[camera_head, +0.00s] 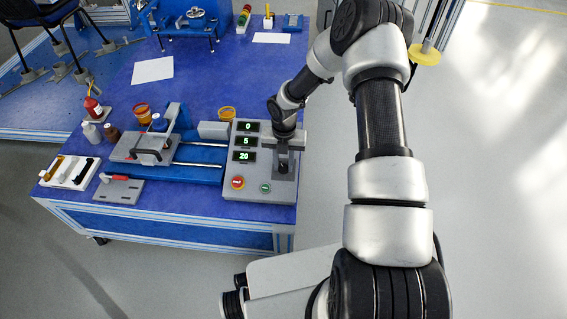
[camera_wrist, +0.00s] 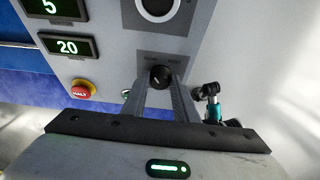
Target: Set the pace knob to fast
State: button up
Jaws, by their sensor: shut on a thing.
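The grey control box (camera_head: 251,197) stands at the right end of the blue bench. The black pace knob (camera_wrist: 160,74) is on its face in the wrist view, with a small pale mark on it. Small labels sit above the knob on both sides; they are too small to read surely. My gripper (camera_wrist: 160,84) is shut on the knob, one finger on each side. In the head view my gripper (camera_head: 285,167) points down at the right part of the box and hides the knob.
A red HALT button (camera_head: 238,183) and a green button (camera_head: 265,188) are on the box close by. Three displays read 0, 5 and 20. A round white-ringed part (camera_wrist: 158,6) lies above the knob. A slide rig (camera_head: 200,172) stands left of the box.

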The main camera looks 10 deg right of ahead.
jog(key=shift+d, duration=0.1)
jog(key=m+y+p, duration=0.1)
jog(key=m, duration=0.2)
jog(key=shift+s+d, duration=0.1)
jog(key=m+t+y, duration=0.1)
jog(key=m, duration=0.2)
jog(key=shift+s+d, duration=0.1)
jog(key=shift+s, duration=0.05)
jog(key=m, duration=0.1)
jog(key=m+t, duration=0.1)
jog(key=m, duration=0.1)
jog(key=shift+s+f+m+t+y, duration=0.1)
jog(key=shift+m+t+y, duration=0.2)
jog(key=shift+y, duration=0.1)
jog(key=shift+s+m+t+b, duration=0.1)
jog(key=shift+m+t+b, duration=0.4)
jog(key=shift+m, duration=1.2)
jog(key=o, duration=1.1)
jog(key=shift+c, duration=0.2)
